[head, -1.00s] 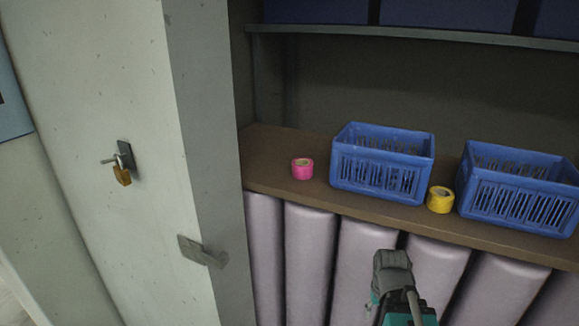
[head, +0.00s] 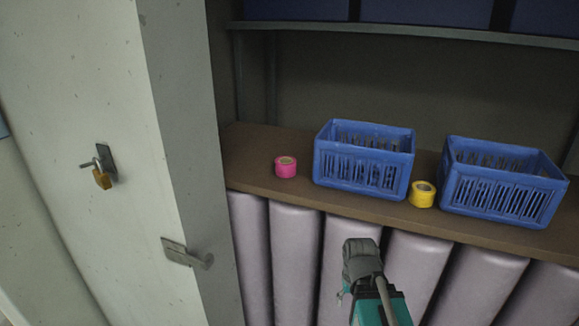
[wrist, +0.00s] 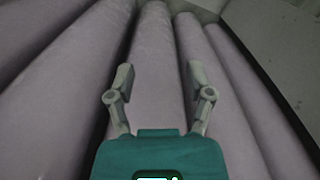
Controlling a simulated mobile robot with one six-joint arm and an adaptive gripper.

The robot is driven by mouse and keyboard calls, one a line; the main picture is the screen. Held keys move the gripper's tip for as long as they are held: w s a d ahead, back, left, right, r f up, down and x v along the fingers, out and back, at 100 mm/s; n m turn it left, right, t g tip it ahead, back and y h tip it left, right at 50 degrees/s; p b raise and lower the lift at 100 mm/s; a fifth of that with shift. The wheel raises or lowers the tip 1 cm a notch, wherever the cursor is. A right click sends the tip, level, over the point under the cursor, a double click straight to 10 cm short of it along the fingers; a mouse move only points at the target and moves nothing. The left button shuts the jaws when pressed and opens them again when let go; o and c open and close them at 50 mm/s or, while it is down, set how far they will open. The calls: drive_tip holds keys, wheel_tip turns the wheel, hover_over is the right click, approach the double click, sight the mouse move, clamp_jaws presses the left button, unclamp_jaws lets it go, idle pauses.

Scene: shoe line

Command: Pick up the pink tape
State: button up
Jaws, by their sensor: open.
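The pink tape (head: 286,168) is a small roll on the brown shelf (head: 255,180), left of the nearer blue crate, in the head view. In the head view my arm shows at the bottom centre, below the shelf edge and to the right of the tape. In the wrist view my gripper (wrist: 160,82) is open and empty, its two fingers spread apart in front of the pale purple rolls (wrist: 158,65). The tape is not in the wrist view.
Two blue crates (head: 364,180) (head: 497,203) stand on the shelf with a yellow tape roll (head: 422,194) between them. A metal upper shelf (head: 400,33) holds dark blue boxes. A pale cabinet door (head: 95,100) with a padlock (head: 102,178) is at left.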

drive_tip(key=w+a+r+m+t+h+p, duration=0.1)
drive_tip(key=w+a+r+p, duration=0.15)
drive_tip(key=r+p, duration=1.2)
drive_tip(key=w+a+r+p, duration=0.1)
drive_tip(key=w+r+p, duration=0.2)
drive_tip(key=r+p, duration=1.15)
drive_tip(key=w+a+r+m+t+h+p, duration=0.1)
drive_tip(key=w+a+r+m+t+h, duration=0.1)
drive_tip(key=w+a, duration=0.6)
drive_tip(key=w+a+r+m+t+h+p, duration=0.1)
drive_tip(key=w+a+r, duration=0.5)
drive_tip(key=a, duration=0.8)
drive_tip(key=w+m+t+h, duration=0.1)
drive_tip(key=w+m+t, duration=0.1)
drive_tip(key=w+t, duration=0.1)
drive_tip(key=shift+r+m+t, duration=0.25)
drive_tip(key=shift+m+t, duration=0.15)
drive_tip(key=shift+w, duration=0.1)
drive_tip(key=b, duration=0.5)
approach(281, 158)
drive_tip(key=x, duration=0.2)
drive_tip(key=shift+f, duration=0.35)
drive_tip(key=shift+w+d+f+b, duration=0.3)
drive_tip(key=shift+w+f+b, duration=0.1)
drive_tip(key=shift+w+b, duration=0.1)
